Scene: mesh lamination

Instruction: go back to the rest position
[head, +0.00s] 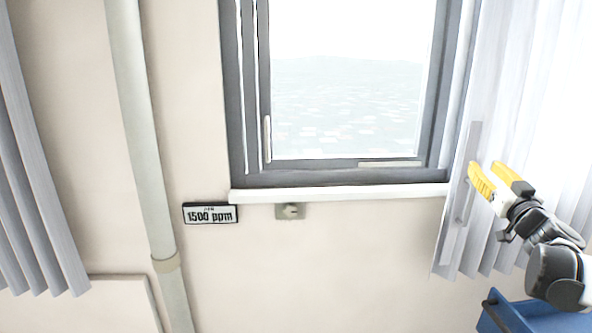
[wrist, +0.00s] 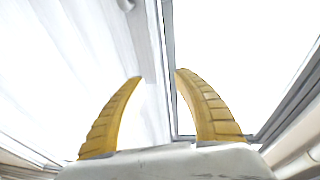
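My gripper (head: 492,172) is at the right of the head view, in front of the white curtain. Its yellow fingers are spread apart with nothing between them. In the wrist view my gripper (wrist: 158,78) shows both yellow fingers, with a clear gap between the tips. Beyond them are the curtain and the bright window. No rest position is marked in either view.
A grey-framed window (head: 238,120) with a white sill (head: 340,194) is in the middle. The white curtain (head: 540,90) hangs close to my gripper. A blue container (head: 515,315) is below my arm.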

